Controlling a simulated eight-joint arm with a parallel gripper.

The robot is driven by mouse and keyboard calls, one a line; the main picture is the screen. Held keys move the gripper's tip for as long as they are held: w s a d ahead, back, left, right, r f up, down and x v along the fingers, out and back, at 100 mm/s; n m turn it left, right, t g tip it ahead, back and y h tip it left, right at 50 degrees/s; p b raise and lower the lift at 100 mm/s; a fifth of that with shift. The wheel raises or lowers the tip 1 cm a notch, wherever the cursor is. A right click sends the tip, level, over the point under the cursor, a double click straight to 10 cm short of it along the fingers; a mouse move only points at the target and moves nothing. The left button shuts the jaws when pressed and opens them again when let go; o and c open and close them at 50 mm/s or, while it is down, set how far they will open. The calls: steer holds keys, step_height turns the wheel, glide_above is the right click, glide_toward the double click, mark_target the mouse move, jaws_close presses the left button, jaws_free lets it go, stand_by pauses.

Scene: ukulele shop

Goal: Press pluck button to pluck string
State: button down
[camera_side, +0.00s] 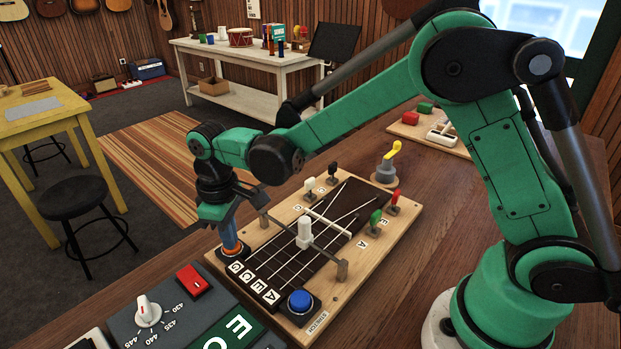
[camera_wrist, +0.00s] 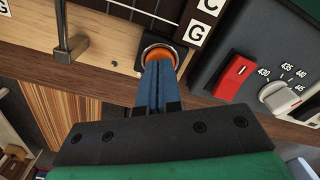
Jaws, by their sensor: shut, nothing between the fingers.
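The wooden string board (camera_side: 385,232) lies on the brown table with a dark fretboard and pale strings. An orange button (camera_wrist: 158,53) in a dark square mount sits at its left corner, beside the G label. A blue button (camera_side: 300,300) sits at its near corner. My gripper (camera_side: 231,243) points down with its blue fingers shut together, tips at the orange button; the wrist view also shows the tips (camera_wrist: 158,70) there. The fingers partly cover the button. I cannot tell whether it is pressed down.
A white slider (camera_side: 304,232) stands on a metal rail across the strings. White, black, green and red tuning pegs stand at the far end, with a yellow-handled crank (camera_side: 387,163) beyond. A tuner box with a red switch (camera_side: 194,281) and white dial (camera_side: 148,312) is close by.

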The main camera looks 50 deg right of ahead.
steer(key=shift+r, duration=3.75)
steer(key=s+d+r+m+t, duration=0.2)
steer(key=s+d+m+t, duration=0.4)
steer(key=s+d, duration=0.4)
steer(key=shift+s+d+t, duration=0.4)
steer(key=shift+d+t, duration=0.1)
steer(key=shift+t, duration=0.1)
